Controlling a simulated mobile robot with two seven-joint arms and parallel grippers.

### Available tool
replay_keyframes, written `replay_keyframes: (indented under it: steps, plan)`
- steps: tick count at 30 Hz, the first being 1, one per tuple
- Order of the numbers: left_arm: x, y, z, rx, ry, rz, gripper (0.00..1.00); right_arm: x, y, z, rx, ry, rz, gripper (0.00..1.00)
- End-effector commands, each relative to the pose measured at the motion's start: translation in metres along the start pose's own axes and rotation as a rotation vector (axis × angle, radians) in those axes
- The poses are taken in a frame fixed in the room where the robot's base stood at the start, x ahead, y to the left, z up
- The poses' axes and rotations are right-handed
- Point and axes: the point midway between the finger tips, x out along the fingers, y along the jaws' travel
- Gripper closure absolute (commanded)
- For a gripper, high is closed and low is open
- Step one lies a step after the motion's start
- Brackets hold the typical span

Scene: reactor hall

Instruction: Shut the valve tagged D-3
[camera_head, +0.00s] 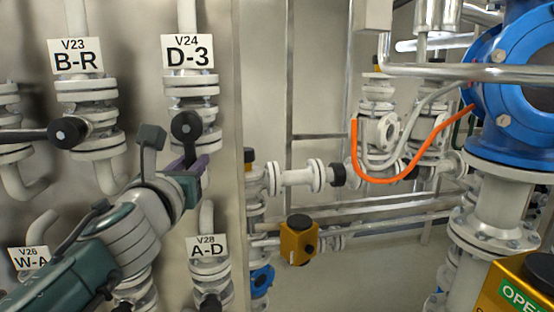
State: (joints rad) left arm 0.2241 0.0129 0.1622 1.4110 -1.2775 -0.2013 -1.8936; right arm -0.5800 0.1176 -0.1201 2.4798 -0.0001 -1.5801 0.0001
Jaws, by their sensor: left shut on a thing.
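The tag D-3 (188,52), also marked V24, sits on a white vertical pipe on the panel. The D-3 valve (192,93) is below it, with a round black handle hub (186,124). The black lever runs down from the hub, roughly in line with the pipe. My left gripper (190,166) comes up from the lower left and is shut on the lower part of this lever. The gripper and wrist hide the lever's end and part of the pipe below. My right gripper is out of view.
The B-R valve (91,91) stands to the left, its black lever (25,135) pointing left. The A-D tag (207,248) and W-A tag (30,258) mark valves below. The panel edge is just right of D-3; pipes and a blue valve body (512,75) lie beyond.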

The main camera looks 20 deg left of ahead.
Motion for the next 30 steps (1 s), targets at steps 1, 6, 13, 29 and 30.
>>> replay_keyframes:
  steps: [1, 6, 13, 29, 30]
  plan:
    - [0.000, 0.000, 0.000, 0.000, 0.000, 0.000, 1.00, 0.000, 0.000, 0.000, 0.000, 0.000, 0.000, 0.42]
    - [0.000, 0.000, 0.000, 0.000, 0.000, 0.000, 1.00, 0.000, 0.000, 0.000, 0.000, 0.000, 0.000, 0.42]
    - [0.000, 0.000, 0.000, 0.000, 0.000, 0.000, 1.00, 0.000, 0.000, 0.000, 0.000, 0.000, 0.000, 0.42]
    - [-0.001, 0.005, 0.003, 0.076, 0.016, 0.000, 1.00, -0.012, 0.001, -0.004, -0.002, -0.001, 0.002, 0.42]
    - [-0.001, 0.007, 0.003, 0.098, 0.020, 0.001, 1.00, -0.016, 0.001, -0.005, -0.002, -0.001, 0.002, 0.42]
